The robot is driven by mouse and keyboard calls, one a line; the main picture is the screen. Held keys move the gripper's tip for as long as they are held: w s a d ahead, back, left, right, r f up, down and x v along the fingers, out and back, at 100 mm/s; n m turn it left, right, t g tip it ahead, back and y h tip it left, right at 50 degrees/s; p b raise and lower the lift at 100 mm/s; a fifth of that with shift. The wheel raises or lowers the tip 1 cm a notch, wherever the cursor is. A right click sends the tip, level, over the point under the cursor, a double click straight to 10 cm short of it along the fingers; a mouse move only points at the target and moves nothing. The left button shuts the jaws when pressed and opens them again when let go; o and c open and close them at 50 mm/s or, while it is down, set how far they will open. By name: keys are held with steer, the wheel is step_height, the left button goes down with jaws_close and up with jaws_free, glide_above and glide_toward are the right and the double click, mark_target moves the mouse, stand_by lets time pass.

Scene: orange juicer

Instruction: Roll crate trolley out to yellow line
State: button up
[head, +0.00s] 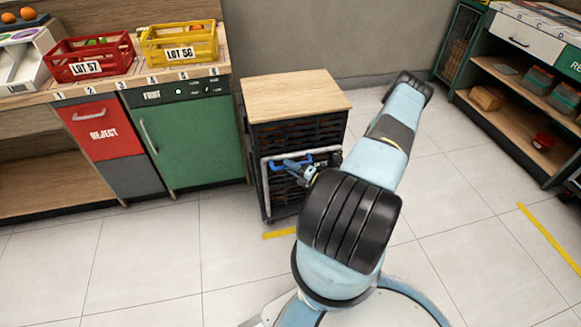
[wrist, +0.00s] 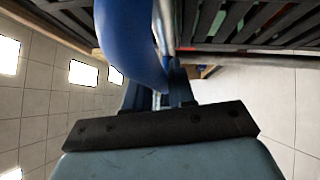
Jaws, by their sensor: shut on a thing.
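The crate trolley (head: 292,97) stands on the tiled floor beside the green cabinet, with a wooden top and dark slatted crates below. A pale metal frame with a blue handle (head: 285,164) is on its front face. My gripper (head: 303,170) is shut on the blue handle, partly hidden by my arm. In the wrist view the blue handle (wrist: 130,40) curves down to my gripper (wrist: 160,95), with slatted crates (wrist: 250,22) at upper right. A short yellow line (head: 279,234) shows on the floor just in front of the trolley; my arm cuts off its right end.
Another yellow line (head: 548,240) runs diagonally on the floor at right. The green cabinet (head: 195,140) is close on the trolley's left. A shelf unit (head: 515,100) stands at far right. Floor (head: 150,255) in front and at left is clear.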

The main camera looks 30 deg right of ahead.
steer(key=shift+f, duration=0.1)
jaws_close()
steer(key=shift+s+a, duration=0.15)
steer(key=shift+s, duration=0.45)
steer(key=shift+s+a, duration=0.15)
steer(key=shift+s, duration=0.4)
steer(key=o, duration=0.6)
jaws_free()
steer(key=shift+w, duration=0.15)
steer(key=v, duration=1.3)
steer(key=shift+s+d, duration=0.25)
steer(key=shift+s, duration=0.1)
